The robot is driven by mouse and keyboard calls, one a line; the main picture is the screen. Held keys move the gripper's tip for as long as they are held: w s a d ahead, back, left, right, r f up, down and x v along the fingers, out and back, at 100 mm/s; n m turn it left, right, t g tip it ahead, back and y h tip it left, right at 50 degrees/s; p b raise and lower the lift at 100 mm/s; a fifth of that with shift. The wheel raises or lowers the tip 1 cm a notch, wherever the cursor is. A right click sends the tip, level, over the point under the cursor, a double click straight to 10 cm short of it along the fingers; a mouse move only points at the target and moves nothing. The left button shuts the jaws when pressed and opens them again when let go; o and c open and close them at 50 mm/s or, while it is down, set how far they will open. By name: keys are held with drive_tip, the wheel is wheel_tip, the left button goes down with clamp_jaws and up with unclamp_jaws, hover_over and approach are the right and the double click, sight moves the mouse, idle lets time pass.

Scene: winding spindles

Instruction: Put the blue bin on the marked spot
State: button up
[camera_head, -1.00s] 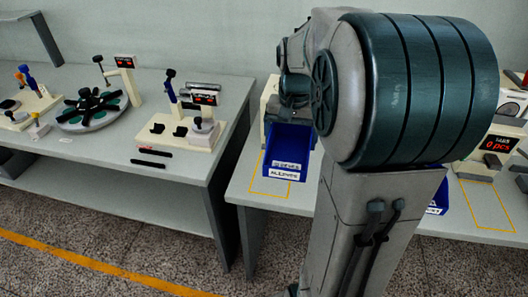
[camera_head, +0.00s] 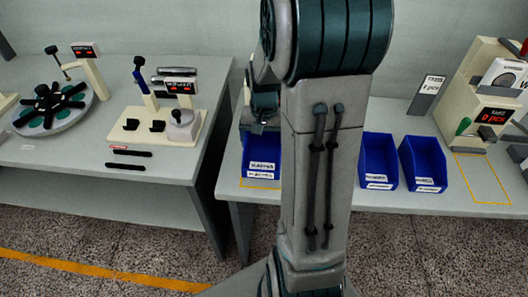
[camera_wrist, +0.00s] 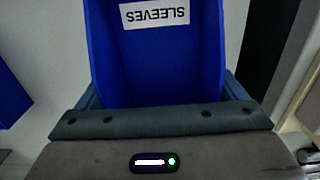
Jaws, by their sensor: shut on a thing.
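A blue bin (camera_head: 261,165) with two white labels stands at the left end of the right table, inside or just over a yellow outlined spot (camera_head: 259,187). Only the spot's front edge and a little of its side show. I cannot tell whether the bin touches the table. My gripper (camera_head: 262,127) is at the bin's rear and is shut on it, partly hidden by my arm. In the wrist view the bin (camera_wrist: 155,60) sits upright between the fingers, with a "SLEEVES" label inside.
Two more blue bins (camera_head: 378,160) (camera_head: 423,163) stand right of my arm. A counting device (camera_head: 492,115) and another yellow outline (camera_head: 482,180) are at the far right. The left table (camera_head: 75,175) holds winding equipment (camera_head: 165,115). A gap separates the tables.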

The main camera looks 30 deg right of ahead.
sight(264, 151)
drive_tip(key=shift+f, duration=2.55)
drive_tip(key=shift+f, duration=0.1)
drive_tip(key=shift+f+b, duration=0.15)
drive_tip(key=shift+b, duration=0.15)
drive_tip(key=o, duration=0.7)
wheel_tip(264, 151, up, 12)
drive_tip(key=p, duration=0.1)
drive_tip(key=s+a+r+n+t, duration=0.1)
drive_tip(key=s+a+n, duration=0.1)
drive_tip(key=s+a, duration=0.2)
drive_tip(key=s+a+r+n+t, duration=0.1)
drive_tip(key=s+a+r+n, duration=0.1)
drive_tip(key=s+a, duration=0.2)
drive_tip(key=s+a+r+n, duration=0.1)
drive_tip(key=s+a+n, duration=0.1)
drive_tip(key=s+a, duration=0.2)
drive_tip(key=shift+s+a+r+n+t, duration=0.15)
drive_tip(key=shift+s+r+n+t, duration=0.15)
drive_tip(key=shift+s+t, duration=0.1)
